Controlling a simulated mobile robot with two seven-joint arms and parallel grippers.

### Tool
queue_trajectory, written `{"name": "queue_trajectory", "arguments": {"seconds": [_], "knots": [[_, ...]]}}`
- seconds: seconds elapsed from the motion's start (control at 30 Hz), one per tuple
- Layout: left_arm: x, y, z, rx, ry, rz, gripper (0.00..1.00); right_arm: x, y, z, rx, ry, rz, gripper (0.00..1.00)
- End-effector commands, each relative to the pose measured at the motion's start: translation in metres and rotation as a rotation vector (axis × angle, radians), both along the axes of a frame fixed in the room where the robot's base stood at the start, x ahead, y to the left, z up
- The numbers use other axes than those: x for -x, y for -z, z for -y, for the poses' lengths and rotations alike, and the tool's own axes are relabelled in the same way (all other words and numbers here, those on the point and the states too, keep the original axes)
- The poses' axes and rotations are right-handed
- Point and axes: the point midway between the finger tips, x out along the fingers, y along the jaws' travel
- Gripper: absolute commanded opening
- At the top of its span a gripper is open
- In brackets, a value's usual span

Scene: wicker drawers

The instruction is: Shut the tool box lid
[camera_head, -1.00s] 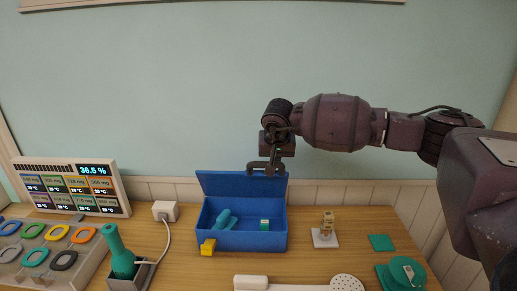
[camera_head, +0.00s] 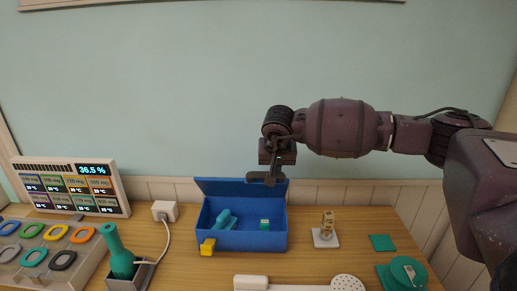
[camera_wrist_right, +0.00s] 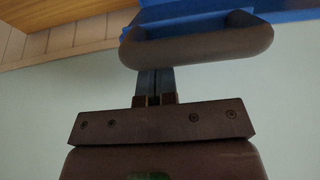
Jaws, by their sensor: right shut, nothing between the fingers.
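A teal tool (camera_head: 226,220) and a small teal and white block (camera_head: 264,225) lie inside, and a yellow latch (camera_head: 208,247) is on the front. My right gripper (camera_head: 263,180) is shut and empty at the lid's upper edge, right of its middle. In the right wrist view, the blue lid (camera_wrist_right: 290,14) shows just beyond the shut fingers (camera_wrist_right: 198,45); I cannot tell whether they touch. My left gripper is out of view.
A white charger (camera_head: 165,210) with a cable and a teal bottle in a holder (camera_head: 118,252) stand left of the box. A small stand with a wooden piece (camera_head: 326,228) is to the right. A white shower-head-like object (camera_head: 345,283) lies in front.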

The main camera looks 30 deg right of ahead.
Motion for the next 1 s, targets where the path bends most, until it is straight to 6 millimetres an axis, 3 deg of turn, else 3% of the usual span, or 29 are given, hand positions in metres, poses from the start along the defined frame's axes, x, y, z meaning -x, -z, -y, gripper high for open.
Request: {"name": "queue_trajectory", "arguments": {"seconds": [0.37,1.0], "knots": [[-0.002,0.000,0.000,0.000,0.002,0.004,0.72,0.001,0.001,-0.001,0.000,-0.001,0.000,0.00],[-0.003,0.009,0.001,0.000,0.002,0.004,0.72,0.023,0.014,-0.014,0.000,-0.001,0.000,0.00]]}}
